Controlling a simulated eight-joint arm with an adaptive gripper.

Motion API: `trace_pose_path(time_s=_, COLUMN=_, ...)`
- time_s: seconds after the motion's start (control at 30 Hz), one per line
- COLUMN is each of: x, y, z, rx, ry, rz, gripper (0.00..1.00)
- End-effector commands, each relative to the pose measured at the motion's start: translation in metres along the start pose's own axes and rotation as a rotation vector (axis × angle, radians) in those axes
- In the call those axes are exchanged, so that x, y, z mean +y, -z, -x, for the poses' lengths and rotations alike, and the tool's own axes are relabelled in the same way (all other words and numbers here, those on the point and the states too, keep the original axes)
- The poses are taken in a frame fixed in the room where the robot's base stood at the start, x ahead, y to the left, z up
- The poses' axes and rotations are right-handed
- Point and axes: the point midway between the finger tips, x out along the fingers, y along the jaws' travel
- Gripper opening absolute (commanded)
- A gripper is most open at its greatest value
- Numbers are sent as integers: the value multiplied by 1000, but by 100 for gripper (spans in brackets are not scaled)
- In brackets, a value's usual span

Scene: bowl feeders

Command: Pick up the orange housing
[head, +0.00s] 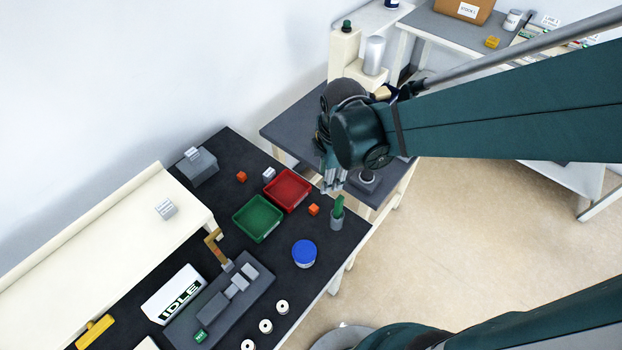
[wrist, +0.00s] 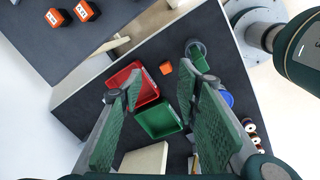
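One small orange housing (head: 313,210) lies on the dark workbench between the red tray and a grey cup. It also shows in the wrist view (wrist: 166,68), between my fingertips in the picture but well beyond them. A second orange housing (head: 241,176) lies left of the red tray in the head view. Two more orange pieces, (wrist: 57,17) and (wrist: 86,10), lie on another dark table in the wrist view. My gripper (head: 333,185) is above the bench's far right end. Its fingers (wrist: 165,78) are spread wide with nothing between them.
The red tray (head: 287,174) and green tray (head: 240,222) sit side by side. The grey cup (head: 337,222) holds something green and upright close to the housing. A blue round container (head: 304,262), several white spools and a fixture (head: 220,305) stand nearer.

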Motion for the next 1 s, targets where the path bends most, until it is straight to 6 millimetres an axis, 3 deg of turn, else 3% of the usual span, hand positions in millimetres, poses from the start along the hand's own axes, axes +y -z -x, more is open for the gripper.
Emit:
trace_pose_path(time_s=0.6, x=-1, y=33, z=-80, rx=24, ry=125, rz=464, gripper=33)
trace_pose_path(time_s=1.0, x=-3, y=37, z=-90, rx=31, ry=142, rz=529, gripper=33)
